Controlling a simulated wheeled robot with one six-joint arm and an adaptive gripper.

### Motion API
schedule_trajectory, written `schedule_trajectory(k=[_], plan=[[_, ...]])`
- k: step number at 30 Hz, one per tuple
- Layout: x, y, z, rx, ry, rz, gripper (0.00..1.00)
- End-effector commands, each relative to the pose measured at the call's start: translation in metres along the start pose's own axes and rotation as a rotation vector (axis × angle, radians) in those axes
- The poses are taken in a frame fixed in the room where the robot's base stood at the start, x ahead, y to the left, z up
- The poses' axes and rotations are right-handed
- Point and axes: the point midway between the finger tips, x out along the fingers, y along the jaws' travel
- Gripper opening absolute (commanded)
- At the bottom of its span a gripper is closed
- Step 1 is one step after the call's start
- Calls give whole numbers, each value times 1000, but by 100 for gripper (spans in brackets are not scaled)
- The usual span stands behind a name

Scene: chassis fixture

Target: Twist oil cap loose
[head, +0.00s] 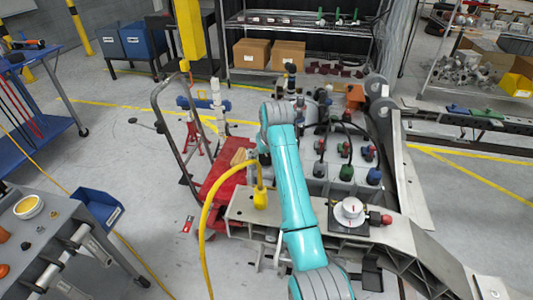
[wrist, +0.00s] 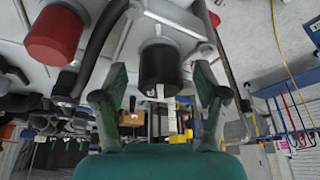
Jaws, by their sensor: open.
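In the wrist view my gripper (wrist: 161,78) is open, with one finger on each side of a black cylindrical cap (wrist: 160,62). Gaps show between the cap and both fingers. A larger red cap (wrist: 54,36) sits to the left, outside the fingers. Which cap is the oil cap cannot be told for sure. In the head view my turquoise arm reaches over the chassis and hides the gripper. Several capped fittings stand on the grey block right of the arm, among them a green one (head: 347,172) and a blue one (head: 374,176).
A black hose (wrist: 100,45) runs close to the left finger. A yellow hose (head: 215,190) arcs left of my arm to a yellow fitting. A white round part (head: 349,211) sits on the chassis beam.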

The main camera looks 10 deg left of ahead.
Motion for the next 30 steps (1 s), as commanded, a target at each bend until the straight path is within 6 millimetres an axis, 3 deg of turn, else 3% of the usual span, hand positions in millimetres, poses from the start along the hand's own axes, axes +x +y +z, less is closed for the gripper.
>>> schedule_trajectory(k=[7,12,14,15,17,18,22,30], plan=[[0,0,0,0,0,0,70],[0,0,0,0,-1,0,27],[0,0,0,0,-1,0,12],[0,0,0,0,-1,0,9],[0,0,0,0,-1,0,9],[0,0,0,0,-1,0,35],[1,0,0,0,-1,0,2],[1,2,0,-144,-3,-61,0]])
